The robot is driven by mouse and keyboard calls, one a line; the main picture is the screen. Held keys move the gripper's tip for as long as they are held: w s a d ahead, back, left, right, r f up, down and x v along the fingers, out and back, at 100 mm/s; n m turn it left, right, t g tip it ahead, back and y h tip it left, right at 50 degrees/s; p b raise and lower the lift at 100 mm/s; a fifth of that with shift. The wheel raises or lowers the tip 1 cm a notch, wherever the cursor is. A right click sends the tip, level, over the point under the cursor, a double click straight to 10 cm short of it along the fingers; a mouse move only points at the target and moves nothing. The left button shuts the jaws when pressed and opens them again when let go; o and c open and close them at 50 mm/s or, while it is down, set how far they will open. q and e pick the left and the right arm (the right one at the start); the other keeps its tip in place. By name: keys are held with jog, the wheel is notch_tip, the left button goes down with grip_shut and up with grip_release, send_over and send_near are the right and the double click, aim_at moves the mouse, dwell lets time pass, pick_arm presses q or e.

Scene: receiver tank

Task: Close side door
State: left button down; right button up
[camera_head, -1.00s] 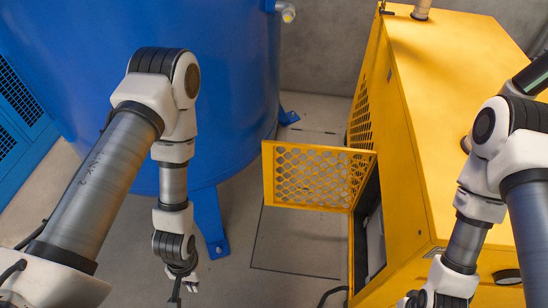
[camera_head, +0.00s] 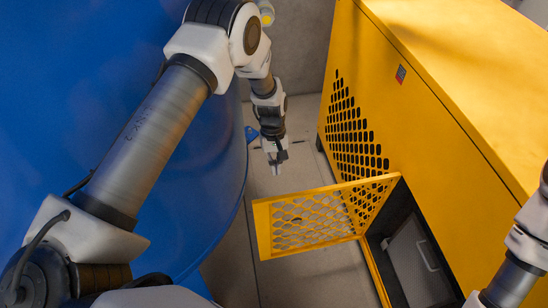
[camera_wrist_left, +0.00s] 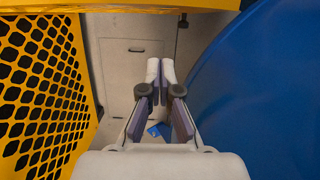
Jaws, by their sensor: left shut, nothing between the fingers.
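The side door (camera_head: 310,218) is a yellow panel with a perforated mesh. It stands open, sticking out to the left from the yellow cabinet (camera_head: 440,120), and the dark opening (camera_head: 412,255) beside it shows a grey panel inside. My left gripper (camera_head: 276,168) is shut and empty, pointing down beyond the door's upper edge, in the gap between the blue tank and the cabinet. It looks apart from the door. In the left wrist view the gripper (camera_wrist_left: 160,75) has its fingers together. My right arm shows at the right edge of the head view, its gripper out of frame.
The large blue tank (camera_head: 90,80) fills the left side, with a blue foot (camera_head: 251,134) on the floor. Perforated vents (camera_head: 350,135) mark the cabinet's side. Bare floor (camera_head: 225,268) lies between tank and cabinet.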

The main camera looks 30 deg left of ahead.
pick_arm(q)
jog(key=s+d+f+p, duration=0.1)
jog(key=s, duration=0.1)
jog(key=s+d+f+p, duration=0.1)
jog(key=s+f, duration=0.1)
jog(key=shift+d+f, duration=0.25)
jog(key=shift+d, duration=0.1)
jog(key=shift+s, duration=0.1)
